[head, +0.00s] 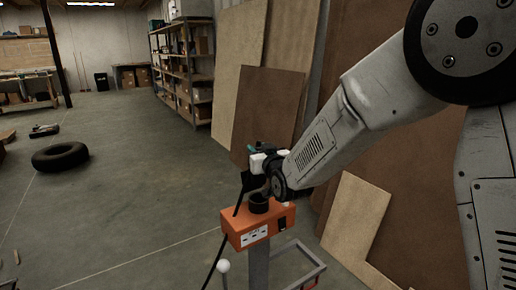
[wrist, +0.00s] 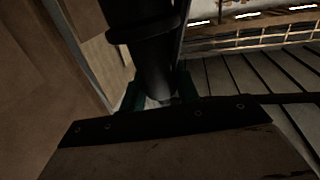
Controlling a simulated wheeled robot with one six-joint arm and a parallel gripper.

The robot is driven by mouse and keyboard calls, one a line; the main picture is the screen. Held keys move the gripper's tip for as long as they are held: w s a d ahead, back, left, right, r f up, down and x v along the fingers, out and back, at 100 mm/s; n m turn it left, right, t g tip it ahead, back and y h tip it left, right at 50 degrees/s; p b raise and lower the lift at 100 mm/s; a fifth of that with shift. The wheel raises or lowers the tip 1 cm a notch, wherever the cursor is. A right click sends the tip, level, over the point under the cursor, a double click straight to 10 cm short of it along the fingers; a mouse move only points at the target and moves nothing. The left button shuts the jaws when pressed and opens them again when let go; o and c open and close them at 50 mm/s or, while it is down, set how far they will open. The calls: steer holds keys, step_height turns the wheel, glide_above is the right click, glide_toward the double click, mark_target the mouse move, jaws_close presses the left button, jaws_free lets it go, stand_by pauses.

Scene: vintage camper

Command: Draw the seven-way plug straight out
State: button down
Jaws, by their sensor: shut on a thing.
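The seven-way plug (wrist: 152,62) is a thick dark cylinder with a raised ring. In the wrist view it sits between the teal fingers of my gripper (wrist: 159,92), which is shut on it. In the head view my gripper (head: 256,165) is just above the orange box (head: 246,232), close to the short black cylindrical socket (head: 258,204) on its top. A black cable (head: 218,258) runs down past the box's left side. The plug's front end is hidden or too dark, so I cannot tell whether it is in the socket.
The box stands on a grey post (head: 259,268) with a metal frame (head: 303,278) beside it. Wood panels (head: 262,110) lean on the wall behind and to the right. A tire (head: 60,157) lies on the left floor. A white ball-topped rod (head: 224,266) stands near the post.

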steer(key=shift+f, duration=1.55)
steer(key=shift+r, duration=2)
